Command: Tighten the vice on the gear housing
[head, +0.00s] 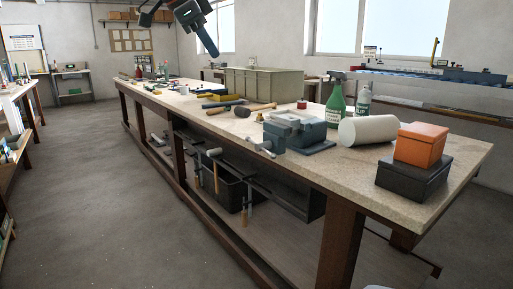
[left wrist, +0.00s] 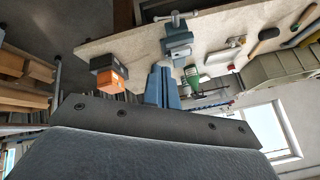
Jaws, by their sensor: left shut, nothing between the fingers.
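The blue-grey vice (head: 309,134) stands at the front edge of the bench, its screw and handle (head: 264,146) sticking out over the edge. A pale grey block (head: 290,117), perhaps the gear housing, shows at its top; I cannot tell whether it sits between the jaws. In the left wrist view the vice (left wrist: 179,44) shows with its cross handle (left wrist: 177,19) beyond my fingers. My left gripper (head: 210,47) is high above the bench, well away from the vice; its blue fingers (left wrist: 162,88) are shut and empty. My right gripper is not in view.
An orange box (head: 420,144) on a dark box (head: 413,176), a white cylinder (head: 368,130), and a green spray bottle (head: 336,101) stand right of the vice. A mallet (head: 242,111) lies left of it. Clamps (head: 216,170) hang at the bench front. The floor (head: 95,190) at left is clear.

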